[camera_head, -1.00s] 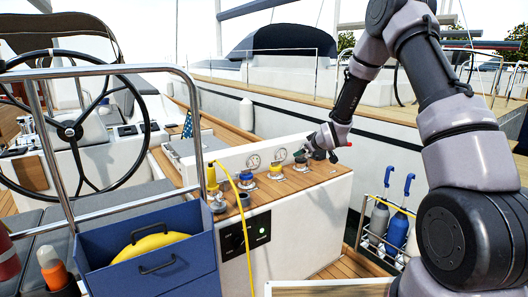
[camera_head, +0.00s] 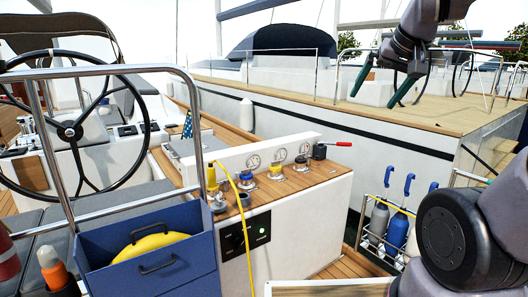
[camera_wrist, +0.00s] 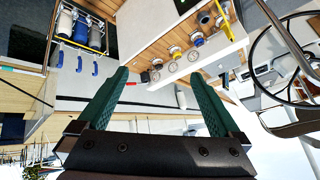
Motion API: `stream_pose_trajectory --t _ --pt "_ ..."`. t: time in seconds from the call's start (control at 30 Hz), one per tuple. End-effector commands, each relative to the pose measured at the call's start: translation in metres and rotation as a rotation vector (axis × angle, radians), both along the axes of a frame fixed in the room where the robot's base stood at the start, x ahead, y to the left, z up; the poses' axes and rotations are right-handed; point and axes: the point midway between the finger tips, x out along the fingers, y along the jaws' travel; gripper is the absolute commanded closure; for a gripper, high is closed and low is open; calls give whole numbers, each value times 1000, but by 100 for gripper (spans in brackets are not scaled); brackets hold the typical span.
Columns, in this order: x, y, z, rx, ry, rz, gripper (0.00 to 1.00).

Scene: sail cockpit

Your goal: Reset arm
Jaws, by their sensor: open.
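My gripper (camera_head: 377,87) is raised at the upper right of the head view, in front of the neighbouring boat's deck. Its two green fingers are apart, with nothing between them. In the wrist view my gripper (camera_wrist: 160,100) shows the same spread green fingers. The cockpit console (camera_head: 262,215) stands below and to the left, well clear of the fingers. A black lever with a red handle (camera_head: 336,145) sits at the right end of the console top.
Gauges and coloured caps line the console, with a yellow cable (camera_head: 242,195) hanging over its front. A steering wheel (camera_head: 72,130) and a blue box (camera_head: 150,250) are at left. A rack of bottles (camera_head: 397,230) stands right. Air around my gripper looks free.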

Motion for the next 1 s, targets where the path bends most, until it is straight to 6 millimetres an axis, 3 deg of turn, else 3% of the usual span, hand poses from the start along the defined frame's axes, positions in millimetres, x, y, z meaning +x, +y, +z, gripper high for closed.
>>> stream_pose_trajectory --t 0.03,0.1,0.3,1.0 --pt "-20 1 2 33 8 -19 0" --pt "-41 3 2 70 28 -40 0" --pt "-69 7 -1 125 59 -66 0" --pt "-69 7 -1 125 59 -67 0"
